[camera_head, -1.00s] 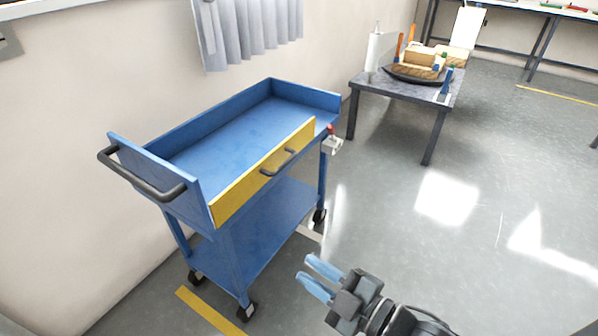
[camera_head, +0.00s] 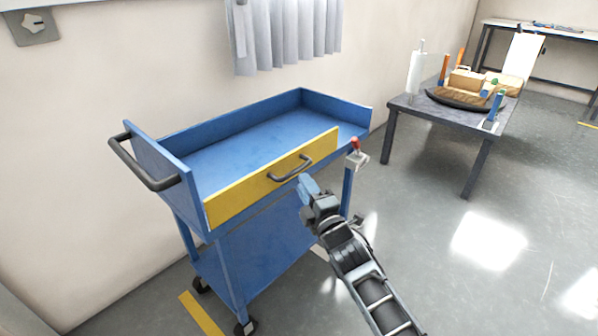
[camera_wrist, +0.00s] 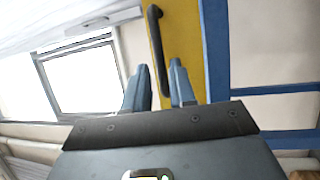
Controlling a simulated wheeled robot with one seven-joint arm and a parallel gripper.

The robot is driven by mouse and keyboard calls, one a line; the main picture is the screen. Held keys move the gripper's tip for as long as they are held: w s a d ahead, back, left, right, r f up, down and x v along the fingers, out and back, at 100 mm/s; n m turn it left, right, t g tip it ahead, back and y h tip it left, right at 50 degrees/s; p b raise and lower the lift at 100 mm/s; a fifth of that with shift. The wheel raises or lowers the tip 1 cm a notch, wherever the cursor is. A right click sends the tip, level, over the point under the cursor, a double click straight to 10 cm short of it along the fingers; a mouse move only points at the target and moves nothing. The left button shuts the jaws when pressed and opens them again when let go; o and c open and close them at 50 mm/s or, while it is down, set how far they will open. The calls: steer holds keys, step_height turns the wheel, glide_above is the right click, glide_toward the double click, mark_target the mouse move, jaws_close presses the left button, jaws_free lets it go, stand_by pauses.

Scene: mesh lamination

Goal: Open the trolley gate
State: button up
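The blue trolley (camera_head: 245,148) stands by the wall. Its yellow gate (camera_head: 240,197) is upright along the front edge of the top tray, with a dark bar handle (camera_head: 291,168) on its outer face. My gripper (camera_head: 308,188) is just in front of and below the handle. In the wrist view my gripper (camera_wrist: 159,85) is open, its two blue fingers apart. The gate handle (camera_wrist: 155,40) appears between them against the yellow gate (camera_wrist: 183,35). I cannot tell whether the fingers touch it. A red-topped latch piece (camera_head: 355,145) sits on a bracket at the trolley's front right corner.
A dark push handle (camera_head: 143,165) sticks out at the trolley's left end. A grey table (camera_head: 418,106) with wooden blocks and a dark tray stands to the back right. A grey curtain (camera_head: 285,35) hangs behind the trolley. The floor on the right is clear.

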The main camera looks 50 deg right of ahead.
mark_target(296, 169)
steer(key=shift+p+x, duration=0.75)
steer(key=shift+x, duration=2.35)
steer(key=shift+c, duration=0.3)
jaws_close()
